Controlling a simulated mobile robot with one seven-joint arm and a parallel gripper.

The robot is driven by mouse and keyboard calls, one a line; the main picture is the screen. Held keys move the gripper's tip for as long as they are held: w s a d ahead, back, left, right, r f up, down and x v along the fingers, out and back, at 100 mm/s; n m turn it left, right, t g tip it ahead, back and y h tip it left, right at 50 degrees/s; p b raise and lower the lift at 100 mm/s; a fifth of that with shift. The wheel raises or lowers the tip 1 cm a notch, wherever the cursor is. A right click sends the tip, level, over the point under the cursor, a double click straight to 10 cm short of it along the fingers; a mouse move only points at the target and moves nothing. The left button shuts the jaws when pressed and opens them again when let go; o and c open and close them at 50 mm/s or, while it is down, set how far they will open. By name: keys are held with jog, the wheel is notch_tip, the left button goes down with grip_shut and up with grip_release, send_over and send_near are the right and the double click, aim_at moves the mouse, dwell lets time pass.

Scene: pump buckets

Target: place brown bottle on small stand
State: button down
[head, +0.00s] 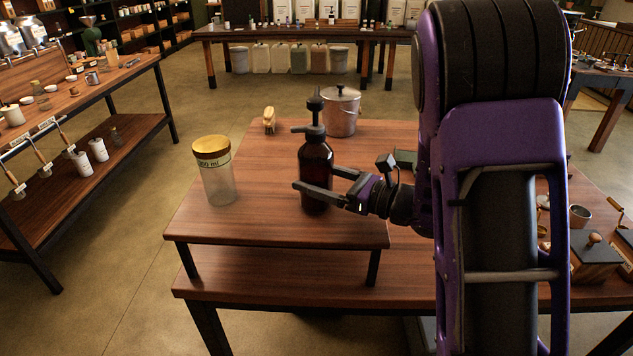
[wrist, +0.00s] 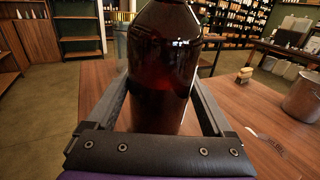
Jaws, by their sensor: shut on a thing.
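The brown bottle (head: 316,160) is dark amber with a black pump top and stands upright on or just above the small stand (head: 265,228), a low wooden platform on dark legs. Whether its base touches the wood cannot be told. My gripper (head: 318,188) reaches in from the right and is shut around the bottle's lower body. In the wrist view, the bottle (wrist: 160,70) stands between the two fingers of my gripper (wrist: 160,115); its top is cut off.
On the stand, a clear jar with a yellow lid (head: 214,170) is left of the bottle. A metal lidded bucket (head: 341,112) and a small brush (head: 269,120) stand behind it. The stand's front left is clear. A wooden box (head: 597,258) sits at right on the lower table.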

jog(key=shift+f, duration=0.35)
grip_release()
jog(key=shift+f, duration=0.15)
jog(key=b+v, duration=0.1)
jog(key=v, duration=1.1)
